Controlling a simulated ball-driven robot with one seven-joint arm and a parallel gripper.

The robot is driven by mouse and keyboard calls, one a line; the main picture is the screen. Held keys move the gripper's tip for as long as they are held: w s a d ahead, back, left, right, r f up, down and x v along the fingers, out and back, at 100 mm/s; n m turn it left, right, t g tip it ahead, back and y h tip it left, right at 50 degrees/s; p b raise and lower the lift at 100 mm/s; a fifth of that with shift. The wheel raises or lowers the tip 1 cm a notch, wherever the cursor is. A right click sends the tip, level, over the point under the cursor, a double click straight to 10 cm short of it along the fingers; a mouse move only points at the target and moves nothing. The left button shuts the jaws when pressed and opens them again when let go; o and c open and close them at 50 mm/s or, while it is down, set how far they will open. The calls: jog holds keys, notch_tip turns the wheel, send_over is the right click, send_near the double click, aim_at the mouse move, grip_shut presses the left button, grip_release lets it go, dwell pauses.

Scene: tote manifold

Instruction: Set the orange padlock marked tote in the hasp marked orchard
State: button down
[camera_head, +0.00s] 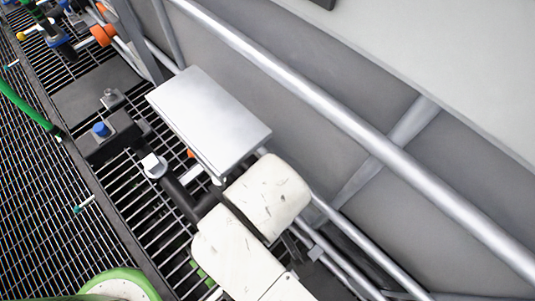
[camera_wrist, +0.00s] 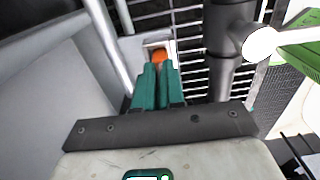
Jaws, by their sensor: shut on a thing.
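In the wrist view my gripper (camera_wrist: 157,72) has its teal fingers close together, shut on a small orange thing, the padlock (camera_wrist: 159,55), which shows just past the fingertips. Its marking cannot be read. A pale, squarish fitting (camera_wrist: 151,42) lies right behind the padlock; I cannot tell whether they touch. In the head view a small orange patch (camera_head: 191,153) shows beside the lower left edge of a grey panel; my fingers are hidden there by the panel and my white arm. No hasp marked orchard can be made out.
The flat grey panel (camera_head: 210,115) stands close to my arm. Metal rails (camera_head: 350,125) run along the grey wall. A dark pipe (camera_wrist: 228,60) stands right of my fingers. Dark valve fittings with a blue cap (camera_head: 101,129) and a green hose (camera_head: 28,112) are over the grating.

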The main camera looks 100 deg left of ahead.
jog(key=c, duration=1.1)
grip_release()
jog(key=shift+c, duration=0.2)
notch_tip(320, 180, up, 11)
jog(key=shift+p, duration=0.4)
jog(key=shift+d+f, duration=0.1)
jog(key=shift+f, duration=0.05)
